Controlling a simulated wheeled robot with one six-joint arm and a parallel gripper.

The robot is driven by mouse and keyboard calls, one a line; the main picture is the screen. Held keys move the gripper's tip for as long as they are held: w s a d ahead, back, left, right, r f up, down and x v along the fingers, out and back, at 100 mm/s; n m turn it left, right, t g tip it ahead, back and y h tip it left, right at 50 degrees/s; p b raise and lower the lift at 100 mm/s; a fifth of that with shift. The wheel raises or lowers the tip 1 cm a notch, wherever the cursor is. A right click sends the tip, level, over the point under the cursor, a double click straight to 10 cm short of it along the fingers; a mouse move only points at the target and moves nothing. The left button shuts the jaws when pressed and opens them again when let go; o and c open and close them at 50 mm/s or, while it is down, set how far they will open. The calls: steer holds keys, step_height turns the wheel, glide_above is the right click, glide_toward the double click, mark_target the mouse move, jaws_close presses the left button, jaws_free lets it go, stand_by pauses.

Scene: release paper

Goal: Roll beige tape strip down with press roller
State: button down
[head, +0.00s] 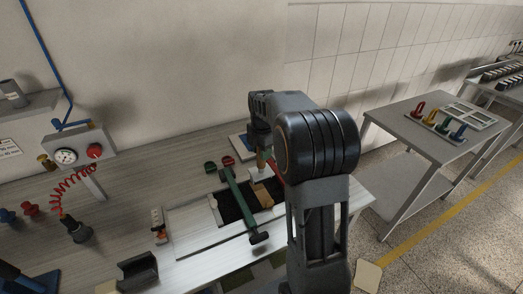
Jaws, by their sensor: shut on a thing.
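My gripper (262,153) points down over the far side of the work area, partly hidden by my own arm. It is shut on the press roller (261,163), whose short brownish part shows below the fingers; its lower end is small and hard to make out. The beige tape strip (263,196) lies on a black panel (229,208) set in the pale board, just nearer than the roller. I cannot tell whether the roller touches the strip.
A green bar (238,202) crosses the panel left of the strip. A gauge stand (75,155) with a red coiled hose stands at left. A dark cradle (137,271) sits near the front edge. A side table (408,118) with coloured handles stands at right.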

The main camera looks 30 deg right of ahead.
mark_target(262, 166)
steer(key=shift+f+b, duration=2)
steer(key=shift+f, duration=1)
steer(key=shift+f+b, duration=0.4)
steer(key=shift+f, duration=0.15)
